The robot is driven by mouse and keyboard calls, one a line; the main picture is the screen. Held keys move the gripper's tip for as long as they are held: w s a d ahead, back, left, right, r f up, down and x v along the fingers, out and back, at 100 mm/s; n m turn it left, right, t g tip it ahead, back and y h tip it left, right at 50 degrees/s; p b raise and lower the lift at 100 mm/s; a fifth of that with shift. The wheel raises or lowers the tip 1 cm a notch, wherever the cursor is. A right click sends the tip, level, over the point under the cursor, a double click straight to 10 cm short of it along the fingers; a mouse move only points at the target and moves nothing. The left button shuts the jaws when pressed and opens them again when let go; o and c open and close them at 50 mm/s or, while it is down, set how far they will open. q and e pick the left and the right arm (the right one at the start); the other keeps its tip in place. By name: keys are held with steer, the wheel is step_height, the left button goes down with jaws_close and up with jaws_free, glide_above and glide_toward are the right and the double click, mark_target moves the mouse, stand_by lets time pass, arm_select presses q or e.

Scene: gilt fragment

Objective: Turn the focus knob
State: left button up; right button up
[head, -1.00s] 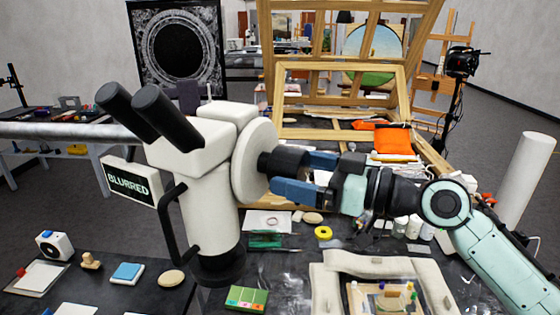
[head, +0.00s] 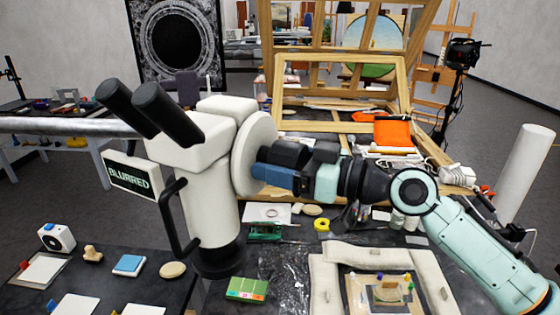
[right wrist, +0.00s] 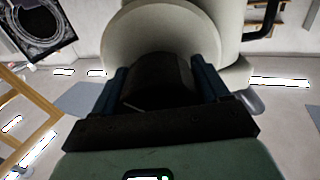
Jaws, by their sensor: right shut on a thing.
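A white microscope (head: 211,215) with two black eyepieces stands at the left of the middle. Its black focus knob (head: 288,152) sticks out to the right from a round cream disc (head: 252,155). My right gripper (head: 272,172) is shut on the knob, one blue finger in front of it. In the right wrist view the black knob (right wrist: 160,75) lies between the two blue fingers (right wrist: 160,90). A small sign (head: 130,177) on the microscope reads "BLURRED". My left gripper is not in view.
A padded cream frame (head: 385,257) holding a small framed piece lies on the dark table below my right arm. A green box (head: 247,289) lies near the microscope base. A wooden easel (head: 345,70) stands behind.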

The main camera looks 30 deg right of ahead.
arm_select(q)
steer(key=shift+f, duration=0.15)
arm_select(e)
steer(key=shift+m, duration=0.3)
steer(key=m, duration=0.2)
steer(key=shift+m+b, duration=0.3)
steer(key=shift+b, duration=0.05)
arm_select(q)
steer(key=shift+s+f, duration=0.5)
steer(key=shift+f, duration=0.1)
arm_select(e)
steer(key=shift+m, duration=1.2)
steer(key=shift+s+a, duration=0.1)
steer(key=o, duration=1)
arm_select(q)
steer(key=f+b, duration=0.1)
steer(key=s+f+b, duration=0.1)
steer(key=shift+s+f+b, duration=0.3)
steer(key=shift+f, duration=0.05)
arm_select(e)
steer(key=v, duration=1.3)
